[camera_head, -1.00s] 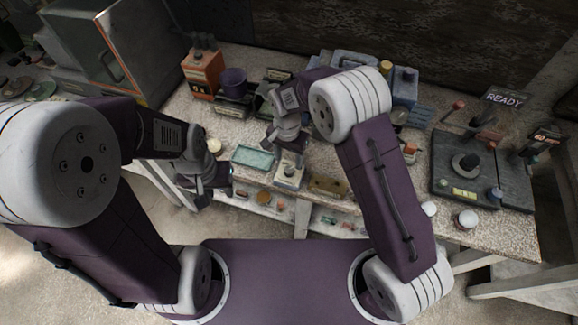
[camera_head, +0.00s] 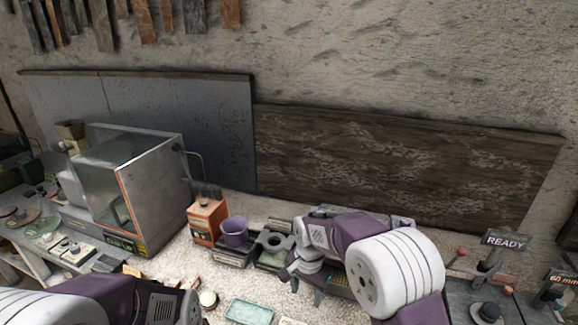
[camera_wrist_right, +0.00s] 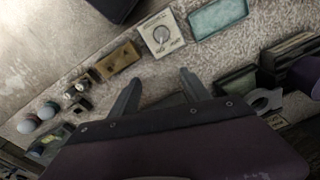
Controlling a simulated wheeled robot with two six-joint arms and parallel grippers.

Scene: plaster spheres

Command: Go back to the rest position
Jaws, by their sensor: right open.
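My right gripper (camera_head: 301,287) hangs over the bench in the head view, left of my right arm's white joint. In the right wrist view its two fingers (camera_wrist_right: 160,78) stand well apart with nothing between them. Two pale spheres (camera_wrist_right: 28,124) (camera_wrist_right: 48,110) sit at the left of the right wrist view, apart from the fingers. My left arm enters at the lower left of the head view; its gripper is cut off below the frame. A small round pale piece (camera_head: 208,299) lies on the bench beside that arm.
A glass-fronted cabinet (camera_head: 165,190) stands left. A READY sign (camera_head: 505,240) and dark control panel (camera_head: 487,311) stand right. A dial box (camera_wrist_right: 161,35) shows in the wrist view.

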